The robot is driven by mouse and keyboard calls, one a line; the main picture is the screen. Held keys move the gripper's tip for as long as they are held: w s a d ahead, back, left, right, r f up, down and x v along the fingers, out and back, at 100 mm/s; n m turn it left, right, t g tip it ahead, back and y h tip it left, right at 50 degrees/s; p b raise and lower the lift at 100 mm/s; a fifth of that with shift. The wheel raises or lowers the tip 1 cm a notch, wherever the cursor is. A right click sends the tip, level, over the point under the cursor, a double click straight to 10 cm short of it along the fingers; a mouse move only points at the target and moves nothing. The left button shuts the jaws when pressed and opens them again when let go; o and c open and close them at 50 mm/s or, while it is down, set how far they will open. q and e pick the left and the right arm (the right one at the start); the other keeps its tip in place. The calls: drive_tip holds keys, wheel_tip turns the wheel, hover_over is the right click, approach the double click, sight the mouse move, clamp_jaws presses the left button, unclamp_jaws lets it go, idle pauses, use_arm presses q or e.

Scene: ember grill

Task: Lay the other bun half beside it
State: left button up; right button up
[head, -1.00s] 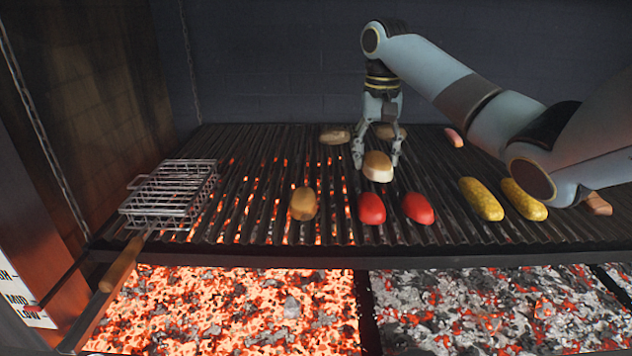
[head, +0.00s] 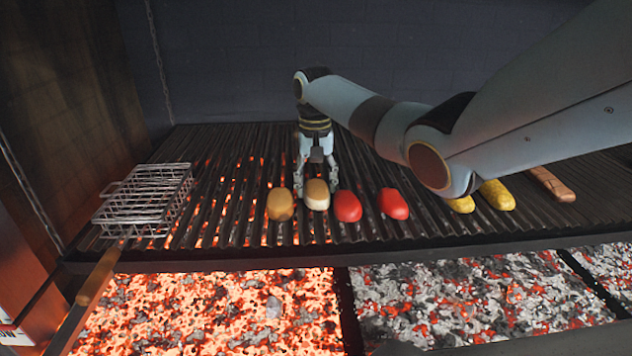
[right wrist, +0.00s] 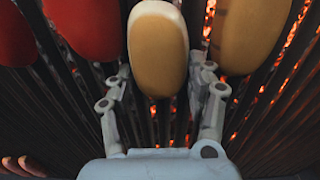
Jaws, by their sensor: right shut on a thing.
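One tan bun half (head: 280,204) lies on the grill grate, left of the middle. A second, paler bun half (head: 317,194) is just to its right, with a narrow gap between them. My right gripper (head: 316,187) is shut on this second bun half from behind. In the right wrist view the held bun half (right wrist: 157,50) sits between the fingers, with the other bun half (right wrist: 249,36) at the right. I cannot tell whether the held bun half touches the grate. My left gripper is not in view.
Two red pieces (head: 347,206) lie close right of the held bun half. Yellow pieces (head: 496,195) and a sausage (head: 551,183) lie further right, partly behind my arm. A wire basket (head: 145,200) stands at the left. Embers (head: 205,305) glow below.

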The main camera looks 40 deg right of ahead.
sight(315, 183)
drive_tip(key=o, duration=0.8)
drive_tip(key=shift+f, duration=0.1)
wheel_tip(315, 183, up, 12)
drive_tip(key=b, duration=0.2)
